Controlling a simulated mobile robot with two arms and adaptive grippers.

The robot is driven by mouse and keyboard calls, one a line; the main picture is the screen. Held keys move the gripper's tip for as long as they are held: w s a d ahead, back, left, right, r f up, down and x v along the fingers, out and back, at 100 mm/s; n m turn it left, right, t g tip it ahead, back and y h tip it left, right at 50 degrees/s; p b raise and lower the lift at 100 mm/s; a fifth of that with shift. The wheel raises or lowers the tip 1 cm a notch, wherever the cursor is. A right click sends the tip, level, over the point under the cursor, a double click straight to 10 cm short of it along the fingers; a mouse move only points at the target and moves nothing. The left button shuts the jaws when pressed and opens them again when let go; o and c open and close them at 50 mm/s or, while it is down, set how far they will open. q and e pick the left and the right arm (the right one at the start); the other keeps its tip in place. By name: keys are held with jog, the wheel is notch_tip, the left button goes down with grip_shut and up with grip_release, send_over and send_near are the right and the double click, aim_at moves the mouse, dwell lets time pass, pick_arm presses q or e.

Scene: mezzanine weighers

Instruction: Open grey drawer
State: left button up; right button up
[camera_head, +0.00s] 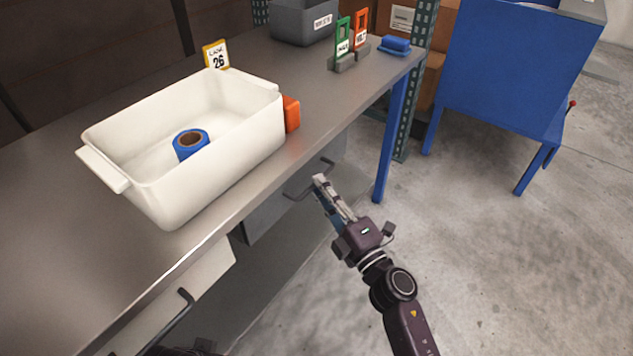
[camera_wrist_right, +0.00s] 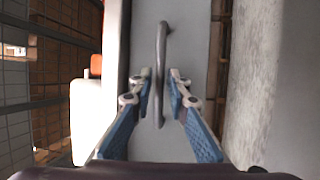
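The grey drawer (camera_head: 265,218) is under the workbench, and its bar handle (camera_head: 297,195) sticks out from the front. My right gripper (camera_head: 320,181) is at this handle and hides part of the drawer front in the head view. In the right wrist view, the drawer front (camera_wrist_right: 190,38) fills the middle and the dark handle (camera_wrist_right: 162,60) runs upright in the picture. My right gripper (camera_wrist_right: 160,75) is open there, with one blue-padded finger on each side of the handle and visible gaps between. My left gripper does not show.
A white drawer front (camera_head: 205,270) with a dark handle (camera_head: 180,305) is nearer on the same bench. On the benchtop (camera_head: 50,220) stands a white bin (camera_head: 235,150) holding a blue roll (camera_head: 178,147). A blue bench leg (camera_head: 390,145) rises right of the gripper.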

jog(key=shift+x, duration=1.1)
grip_shut()
